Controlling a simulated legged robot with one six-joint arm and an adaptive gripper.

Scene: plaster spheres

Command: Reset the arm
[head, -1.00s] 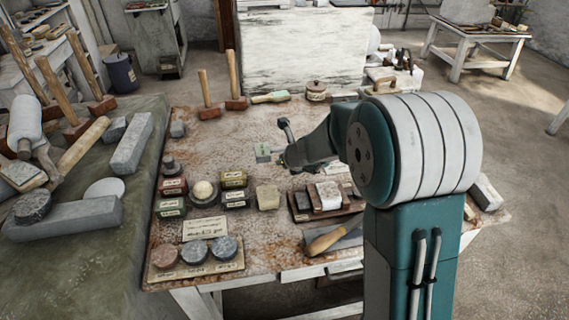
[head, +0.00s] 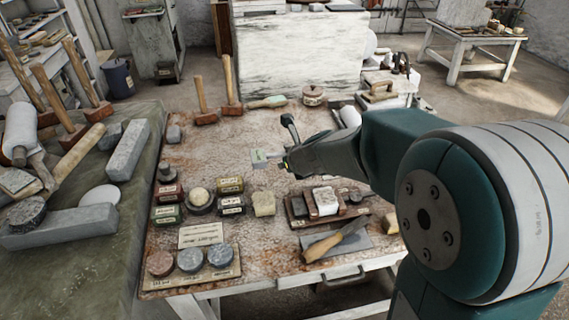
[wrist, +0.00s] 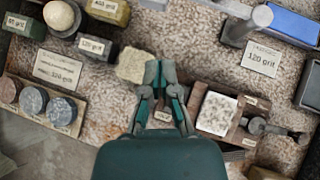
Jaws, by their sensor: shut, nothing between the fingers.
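My gripper (head: 283,165) hangs over the speckled worktable (head: 225,150), with its jaws shut and empty. In the wrist view the closed fingertips (wrist: 160,68) appear beside a pale rough block (wrist: 131,65), in front of it from the camera; their height above the table is hard to tell. The pale block also shows in the head view (head: 263,204). A cream plaster sphere (head: 200,196) rests on a dark round holder, left of my gripper; it shows at the top left of the wrist view (wrist: 58,15).
Labelled grit blocks (head: 230,185) surround the sphere. Three round stones (head: 190,259) sit on a board at the front. A wooden-handled tool (head: 336,240) and a tray with a white block (head: 326,200) lie to the right. Mallets (head: 204,102) stand at the back.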

